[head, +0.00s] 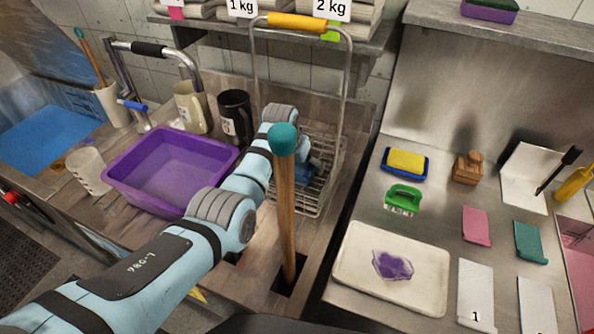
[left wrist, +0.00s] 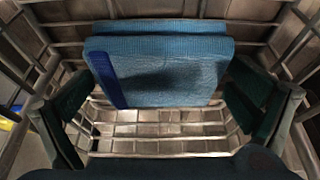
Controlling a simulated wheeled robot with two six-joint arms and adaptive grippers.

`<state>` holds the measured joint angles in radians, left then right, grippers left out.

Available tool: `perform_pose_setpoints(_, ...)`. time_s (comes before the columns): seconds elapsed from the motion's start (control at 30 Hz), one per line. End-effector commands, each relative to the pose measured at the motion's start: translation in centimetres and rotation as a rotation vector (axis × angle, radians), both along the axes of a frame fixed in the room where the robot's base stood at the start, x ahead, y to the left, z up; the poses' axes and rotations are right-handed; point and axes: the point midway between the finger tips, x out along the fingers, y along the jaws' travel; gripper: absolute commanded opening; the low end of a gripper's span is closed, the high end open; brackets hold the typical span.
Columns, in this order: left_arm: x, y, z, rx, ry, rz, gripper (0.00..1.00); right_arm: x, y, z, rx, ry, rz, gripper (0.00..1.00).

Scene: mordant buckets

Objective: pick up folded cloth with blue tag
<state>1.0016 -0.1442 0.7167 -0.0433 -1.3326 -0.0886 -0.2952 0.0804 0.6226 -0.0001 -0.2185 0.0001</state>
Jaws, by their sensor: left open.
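A folded blue cloth (left wrist: 165,75) with a dark blue tag (left wrist: 110,78) along its left edge lies inside a wire basket (left wrist: 180,142), which also shows in the head view (head: 330,182) with an orange-handled hoop over it. My left gripper (left wrist: 162,108) is open in the left wrist view, one dark finger on each side of the cloth's near part. I cannot tell whether the fingers touch it. In the head view my left arm reaches into the basket, and its gripper is largely hidden behind the arm and a wooden stick. My right gripper is not in view.
The wooden stick (head: 285,205) with a teal knob stands upright in front of the basket. A purple basin (head: 135,187) and a black mug (head: 235,115) are to its left. A white tray (head: 352,240) sits on the steel counter to the right. Basket wires surround my gripper.

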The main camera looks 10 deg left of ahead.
Motion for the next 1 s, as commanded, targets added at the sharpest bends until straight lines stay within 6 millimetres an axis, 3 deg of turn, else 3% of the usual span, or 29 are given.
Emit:
perform_pose_setpoints(0.17, 0.1, 0.0, 0.2, 0.000, -0.002, -0.001, 1.00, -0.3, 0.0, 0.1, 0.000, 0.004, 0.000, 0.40)
perform_pose_setpoints(0.5, 0.1, 0.0, 0.2, 0.000, -0.001, -0.001, 0.47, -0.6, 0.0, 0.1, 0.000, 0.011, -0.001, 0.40)
perform_pose_setpoints(0.77, 0.1, -0.1, 0.7, 0.001, -0.003, -0.001, 0.47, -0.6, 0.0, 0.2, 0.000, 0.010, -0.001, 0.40)
perform_pose_setpoints(1.0, 0.2, 0.0, 6.5, 0.000, -0.007, -0.001, 0.47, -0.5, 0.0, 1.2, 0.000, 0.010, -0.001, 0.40)
